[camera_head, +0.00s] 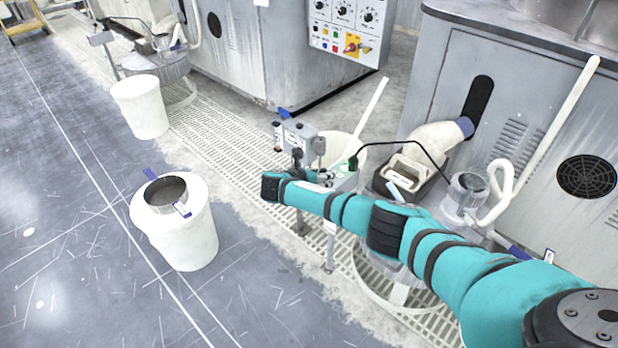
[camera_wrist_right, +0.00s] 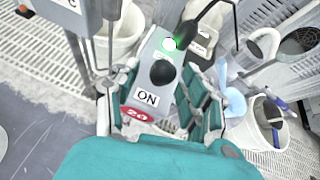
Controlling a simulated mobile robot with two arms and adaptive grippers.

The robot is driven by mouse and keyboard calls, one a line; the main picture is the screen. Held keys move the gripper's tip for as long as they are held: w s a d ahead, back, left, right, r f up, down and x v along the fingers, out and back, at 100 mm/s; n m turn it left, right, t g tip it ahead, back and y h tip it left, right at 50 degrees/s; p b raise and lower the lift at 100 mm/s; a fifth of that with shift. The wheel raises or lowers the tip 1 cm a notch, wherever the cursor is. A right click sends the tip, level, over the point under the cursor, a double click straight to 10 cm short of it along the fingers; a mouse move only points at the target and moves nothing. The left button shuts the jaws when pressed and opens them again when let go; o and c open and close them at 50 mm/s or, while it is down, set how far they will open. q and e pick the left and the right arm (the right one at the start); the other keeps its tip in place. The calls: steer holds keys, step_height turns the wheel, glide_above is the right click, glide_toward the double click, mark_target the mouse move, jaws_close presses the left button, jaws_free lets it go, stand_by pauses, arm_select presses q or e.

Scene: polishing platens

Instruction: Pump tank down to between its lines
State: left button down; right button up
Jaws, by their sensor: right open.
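A small grey switch box (camera_wrist_right: 150,75) stands on a post. It carries a black knob or button, an ON label, a red label with unclear text and a lit green light (camera_wrist_right: 169,44). In the head view the box (camera_head: 345,180) is partly behind my right gripper (camera_head: 283,187). In the wrist view my right gripper (camera_wrist_right: 165,95) is open, with its teal-padded fingers on either side of the box; contact is unclear. A black cable arches from the box towards a metal canister (camera_head: 468,188). I cannot make out which vessel is the tank, nor any level lines. My left gripper is out of view.
A white bin (camera_head: 185,238) with a metal cylinder in its top stands on the grey floor. Another white bin (camera_head: 140,108) is farther back. Grey machine cabinets (camera_head: 500,85) and a control panel (camera_head: 345,30) line the back.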

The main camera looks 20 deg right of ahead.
steer(key=v, duration=1)
steer(key=shift+a, duration=0.15)
steer(key=shift+c, duration=0.3)
